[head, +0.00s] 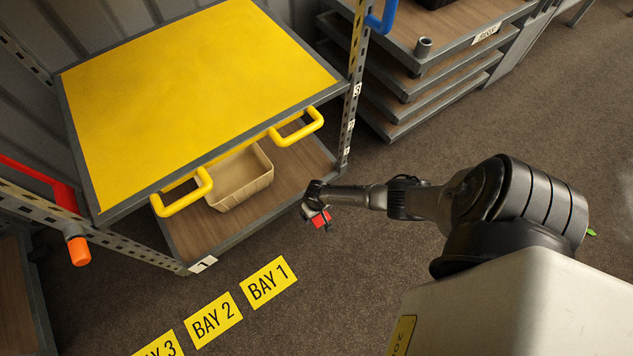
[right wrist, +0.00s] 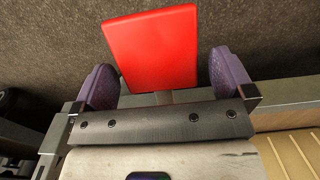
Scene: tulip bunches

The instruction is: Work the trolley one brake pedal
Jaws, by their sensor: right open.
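The trolley one (head: 200,80) has a yellow top, two yellow handles and a wooden lower shelf. Its corner carries a tag reading 1 (head: 202,264). A red brake pedal (head: 321,219) shows low by the trolley's front right, partly covered by my right gripper (head: 318,207). In the right wrist view the flat red pedal (right wrist: 153,45) lies beyond and between the two purple finger pads of my right gripper (right wrist: 163,80). The fingers are open, with a gap on each side of the pedal. A short grey stem shows under the pedal. My left gripper is out of view.
A tan basket (head: 240,178) sits on the lower shelf. Floor signs BAY 1 (head: 268,283) and BAY 2 (head: 213,319) lie in front. A grey trolley with several stacked shelves (head: 425,85) stands behind right. Carpet at right is mostly clear.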

